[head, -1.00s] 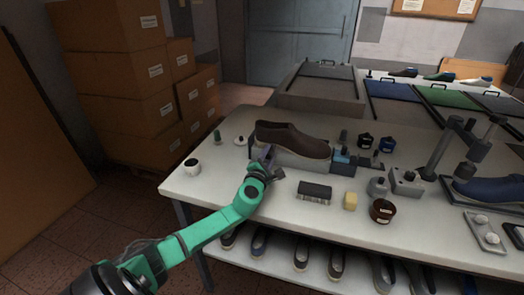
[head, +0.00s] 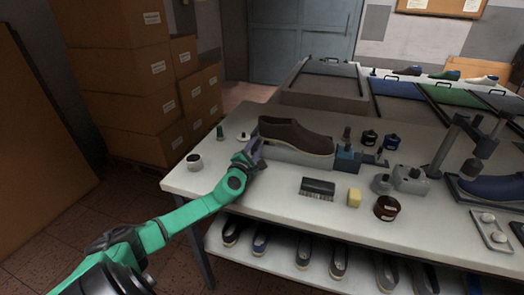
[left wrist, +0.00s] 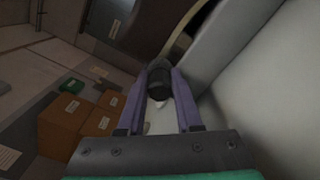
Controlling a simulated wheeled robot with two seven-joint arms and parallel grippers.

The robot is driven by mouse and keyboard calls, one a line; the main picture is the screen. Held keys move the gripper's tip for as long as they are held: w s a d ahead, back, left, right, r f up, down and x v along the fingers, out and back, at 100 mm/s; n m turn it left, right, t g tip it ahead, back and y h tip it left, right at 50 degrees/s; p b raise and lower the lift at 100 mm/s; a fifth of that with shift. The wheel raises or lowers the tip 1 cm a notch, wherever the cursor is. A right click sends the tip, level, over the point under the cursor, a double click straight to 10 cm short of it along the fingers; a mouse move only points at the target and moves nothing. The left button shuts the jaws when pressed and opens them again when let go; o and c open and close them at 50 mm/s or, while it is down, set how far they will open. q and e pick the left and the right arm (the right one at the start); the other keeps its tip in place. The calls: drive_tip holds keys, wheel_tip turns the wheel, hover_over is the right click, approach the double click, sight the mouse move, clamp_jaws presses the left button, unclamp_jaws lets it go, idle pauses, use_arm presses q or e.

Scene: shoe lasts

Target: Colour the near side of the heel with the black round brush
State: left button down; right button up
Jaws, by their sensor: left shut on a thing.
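A dark brown shoe (head: 297,137) with a pale sole rests on a grey block (head: 300,157) on the white table, its taller heel end to the left. My left gripper (head: 252,150) is beside the near left end of the shoe, at the heel. In the left wrist view its two purple fingers are shut on a short dark round piece, which I take as the black round brush (left wrist: 158,82). The brush tip is close to the shoe (left wrist: 150,25) and its sole edge; I cannot tell whether they touch. In the head view the gripper hides the brush. My right gripper is not in view.
A white cup (head: 194,161) stands at the left edge. Stacked boxes (head: 165,110) are beyond the table.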

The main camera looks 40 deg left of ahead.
use_arm(q)
drive_tip(key=shift+s+d+r+p, duration=0.1)
drive_tip(key=shift+s+p, duration=0.1)
drive_tip(key=shift+p, duration=0.1)
drive_tip(key=p+v, duration=0.3)
drive_tip(key=v, duration=0.2)
drive_tip(key=shift+s, duration=0.1)
drive_tip(key=shift+s+d, duration=0.1)
drive_tip(key=shift+s, duration=0.1)
drive_tip(key=shift+s+d+p, duration=0.1)
drive_tip(key=shift+s+p, duration=0.15)
drive_tip(key=shift+p, duration=0.1)
drive_tip(key=shift+p+v, duration=0.75)
drive_tip(key=shift+v, duration=0.25)
drive_tip(key=shift+s, duration=0.3)
